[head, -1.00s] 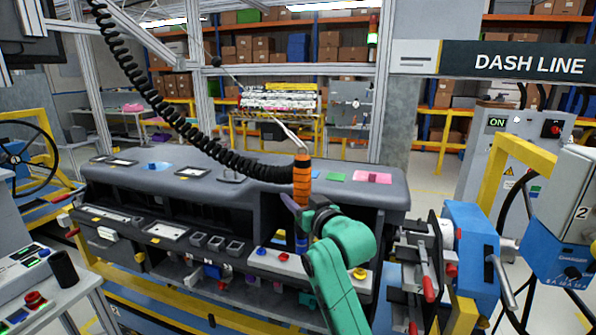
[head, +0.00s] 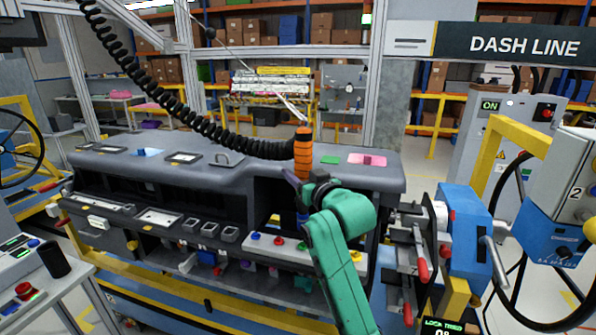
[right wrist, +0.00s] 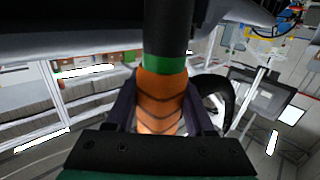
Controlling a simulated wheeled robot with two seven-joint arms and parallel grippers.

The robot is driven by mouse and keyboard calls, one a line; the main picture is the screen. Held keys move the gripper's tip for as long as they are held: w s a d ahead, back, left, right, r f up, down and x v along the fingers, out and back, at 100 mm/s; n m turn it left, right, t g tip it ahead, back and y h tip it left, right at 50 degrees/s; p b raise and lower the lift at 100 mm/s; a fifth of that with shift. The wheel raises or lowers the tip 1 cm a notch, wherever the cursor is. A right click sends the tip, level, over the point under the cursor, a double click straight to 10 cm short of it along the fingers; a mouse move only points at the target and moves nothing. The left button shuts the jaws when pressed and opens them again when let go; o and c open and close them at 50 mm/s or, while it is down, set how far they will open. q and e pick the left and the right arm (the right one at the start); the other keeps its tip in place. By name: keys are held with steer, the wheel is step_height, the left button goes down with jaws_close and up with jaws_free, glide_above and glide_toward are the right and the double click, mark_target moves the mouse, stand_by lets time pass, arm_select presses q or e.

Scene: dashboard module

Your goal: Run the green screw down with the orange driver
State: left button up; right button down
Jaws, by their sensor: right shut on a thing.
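The orange driver (head: 303,152) hangs upright from a coiled black cable, at the dashboard's right half. My right gripper (head: 303,194) is shut on it. In the right wrist view the driver's orange grip (right wrist: 161,100) stands between both fingers, with a green band and a dark cylinder above it. The driver's lower end (head: 302,216) is above a white strip (head: 290,247) on the dashboard module's front. A blue knob (head: 255,236), a red one (head: 279,240) and a yellow one (head: 355,256) show on the strip. I cannot make out the green screw. My left gripper is out of view.
The dark dashboard module (head: 240,180) fills the middle. A blue clamp unit with red-handled levers (head: 465,240) stands close on the right. The black cable (head: 150,95) crosses from the upper left. A console (head: 25,270) is at the left edge.

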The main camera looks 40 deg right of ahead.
step_height(320, 180, down, 4)
steer(key=b, duration=0.2)
steer(key=shift+f+b, duration=0.15)
steer(key=shift+b, duration=0.15)
stand_by(0.5)
steer(key=shift+f, duration=0.85)
stand_by(1.4)
steer(key=shift+f+p, duration=0.25)
steer(key=shift+p, duration=0.1)
stand_by(1.8)
steer(key=shift+f+p, duration=0.3)
stand_by(1.1)
